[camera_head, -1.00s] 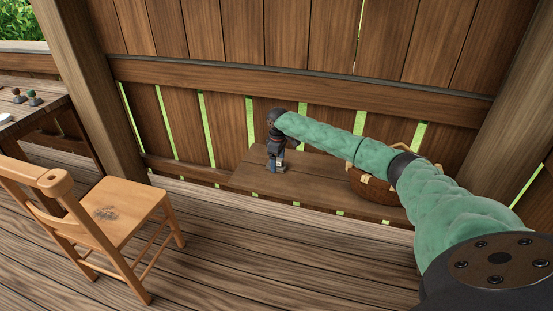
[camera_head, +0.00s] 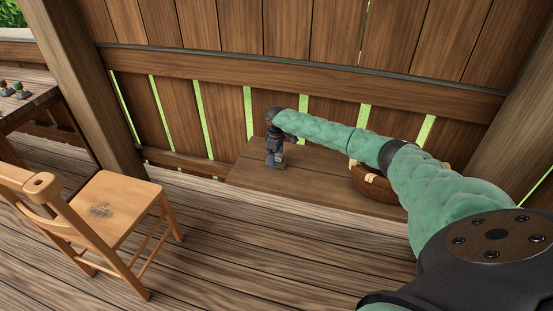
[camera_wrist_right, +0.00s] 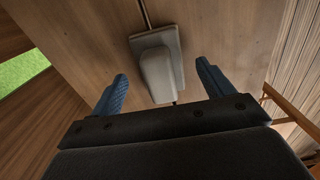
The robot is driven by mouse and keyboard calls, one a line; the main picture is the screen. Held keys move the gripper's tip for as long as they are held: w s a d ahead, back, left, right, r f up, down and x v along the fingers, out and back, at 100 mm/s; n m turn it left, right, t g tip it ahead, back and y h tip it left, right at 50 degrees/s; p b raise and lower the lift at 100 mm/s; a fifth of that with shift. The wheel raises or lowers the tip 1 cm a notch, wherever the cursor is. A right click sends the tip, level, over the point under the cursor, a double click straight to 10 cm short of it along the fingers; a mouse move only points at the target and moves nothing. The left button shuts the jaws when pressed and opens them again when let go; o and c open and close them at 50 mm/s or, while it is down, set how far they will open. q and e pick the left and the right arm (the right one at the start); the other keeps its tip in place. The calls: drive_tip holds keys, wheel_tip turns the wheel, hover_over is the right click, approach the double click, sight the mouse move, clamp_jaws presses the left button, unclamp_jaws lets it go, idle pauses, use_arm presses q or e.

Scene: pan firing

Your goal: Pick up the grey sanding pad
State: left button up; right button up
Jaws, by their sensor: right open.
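The grey sanding pad (camera_wrist_right: 158,72) lies on the wooden bench (camera_wrist_right: 90,40) in the right wrist view. It has a flat base and a raised block-like grip. My right gripper (camera_wrist_right: 160,85) is open, with one blue finger on each side of the pad's near part. The fingers look apart from the pad; how far above the bench they are I cannot tell. In the head view my right gripper (camera_head: 275,164) points down over the left part of the bench (camera_head: 330,180), and the pad is hidden there. My left gripper is not in view.
A wicker basket (camera_head: 375,187) stands on the bench right of my gripper, partly behind my arm. A plank wall with a rail (camera_head: 300,82) runs behind the bench. A wooden chair (camera_head: 115,205) stands at the left, with a table (camera_head: 30,105) beyond. The floor between is clear.

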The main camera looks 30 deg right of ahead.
drive_tip(key=shift+f, duration=0.85)
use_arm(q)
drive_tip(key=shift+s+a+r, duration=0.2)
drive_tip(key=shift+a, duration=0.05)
use_arm(e)
drive_tip(key=c, duration=1.1)
